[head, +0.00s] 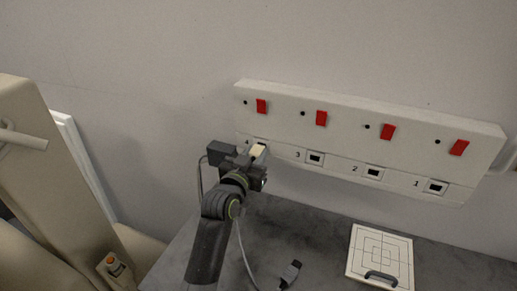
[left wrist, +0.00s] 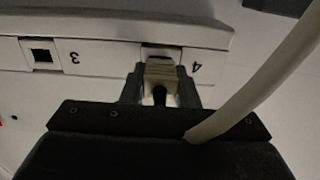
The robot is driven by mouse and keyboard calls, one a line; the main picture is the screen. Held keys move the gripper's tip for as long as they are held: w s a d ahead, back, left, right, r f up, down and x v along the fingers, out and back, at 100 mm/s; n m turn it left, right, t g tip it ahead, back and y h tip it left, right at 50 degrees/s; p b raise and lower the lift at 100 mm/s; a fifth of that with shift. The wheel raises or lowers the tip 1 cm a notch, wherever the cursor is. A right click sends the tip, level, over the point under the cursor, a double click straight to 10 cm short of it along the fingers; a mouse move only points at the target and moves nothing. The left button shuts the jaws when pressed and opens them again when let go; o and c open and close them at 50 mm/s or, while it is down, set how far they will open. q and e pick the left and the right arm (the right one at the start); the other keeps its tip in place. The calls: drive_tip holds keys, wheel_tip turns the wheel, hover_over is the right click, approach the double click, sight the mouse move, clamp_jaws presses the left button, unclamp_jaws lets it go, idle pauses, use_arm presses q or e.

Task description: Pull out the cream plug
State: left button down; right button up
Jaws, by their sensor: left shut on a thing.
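The cream plug (head: 257,151) is at socket 4, the left end of the white socket panel (head: 340,130). My left gripper (head: 258,155) is shut on the plug. In the left wrist view the plug (left wrist: 160,72) sits between the two fingers, right at the socket marked 4. The top edge of that socket shows behind it. I cannot tell how deep the plug sits in the socket. A pale cable (left wrist: 260,82) crosses the right of the left wrist view. My right gripper is not in view.
Sockets 3 (head: 315,158), 2 (head: 373,172) and 1 (head: 437,187) look empty. Red switches (head: 321,118) line the panel above. A dark small item (head: 290,273) and a white patterned board with a handle (head: 380,252) lie on the grey top (head: 320,235). A beige covered cart (head: 55,170) stands left.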

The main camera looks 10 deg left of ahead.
use_arm(q)
drive_tip(key=shift+s+a+p, duration=0.2)
drive_tip(key=shift+s+a, duration=0.05)
drive_tip(key=shift+s, duration=0.95)
drive_tip(key=shift+s+a+p, duration=0.15)
drive_tip(key=shift+s+a, duration=0.1)
drive_tip(key=shift+s, duration=0.95)
